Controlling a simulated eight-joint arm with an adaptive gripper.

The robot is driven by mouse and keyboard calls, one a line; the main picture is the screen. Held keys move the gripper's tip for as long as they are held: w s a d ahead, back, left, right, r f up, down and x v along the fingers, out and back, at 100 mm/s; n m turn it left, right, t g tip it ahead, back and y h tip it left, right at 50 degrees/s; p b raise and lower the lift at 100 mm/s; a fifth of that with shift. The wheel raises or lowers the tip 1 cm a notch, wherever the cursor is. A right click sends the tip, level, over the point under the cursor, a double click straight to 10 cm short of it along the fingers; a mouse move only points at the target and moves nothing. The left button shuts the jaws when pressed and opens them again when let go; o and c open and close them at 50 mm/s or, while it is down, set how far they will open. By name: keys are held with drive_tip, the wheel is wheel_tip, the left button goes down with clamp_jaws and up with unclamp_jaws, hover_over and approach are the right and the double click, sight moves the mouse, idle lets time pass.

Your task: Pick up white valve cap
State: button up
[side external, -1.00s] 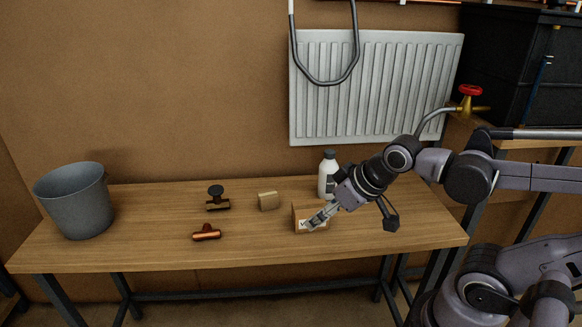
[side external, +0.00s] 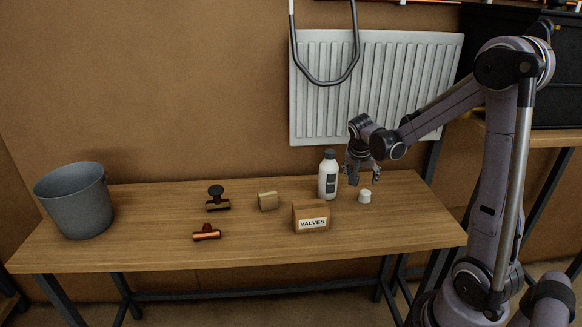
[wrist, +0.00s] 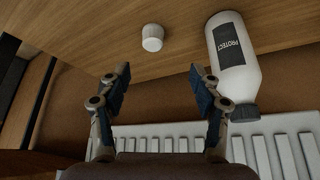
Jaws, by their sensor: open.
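The white valve cap (side external: 364,196) stands on the wooden table, to the right of the white bottle. It also shows in the wrist view (wrist: 152,38), above the gap between my fingers and apart from them. My gripper (side external: 362,179) hangs above the table close to the cap, a little behind and above it. In the wrist view my gripper (wrist: 157,80) has its two fingers spread wide with nothing between them. The cap is fully visible and upright in the side view.
The white bottle (side external: 328,177) with a dark cap stands just left of my gripper; it also shows in the wrist view (wrist: 232,50). A box labelled VALVES (side external: 311,218), a wooden block (side external: 268,201), a copper fitting (side external: 206,232), a dark valve (side external: 217,200) and a grey bucket (side external: 75,205) are further left. The radiator (side external: 380,90) hangs behind.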

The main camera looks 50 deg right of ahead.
sight(366, 192)
drive_tip(key=shift+m, duration=0.5)
drive_tip(key=shift+s+d+x, duration=0.15)
drive_tip(key=shift+s+x, duration=0.05)
drive_tip(key=shift+x, duration=1.9)
drive_tip(key=shift+s+d+x, duration=0.15)
drive_tip(key=shift+d+x, duration=0.05)
drive_tip(key=shift+x, duration=1.9)
drive_tip(key=shift+s+d+x, duration=0.15)
drive_tip(key=shift+s+x, duration=0.05)
drive_tip(key=shift+x, duration=1.9)
drive_tip(key=shift+r, duration=0.2)
drive_tip(key=c, duration=0.9)
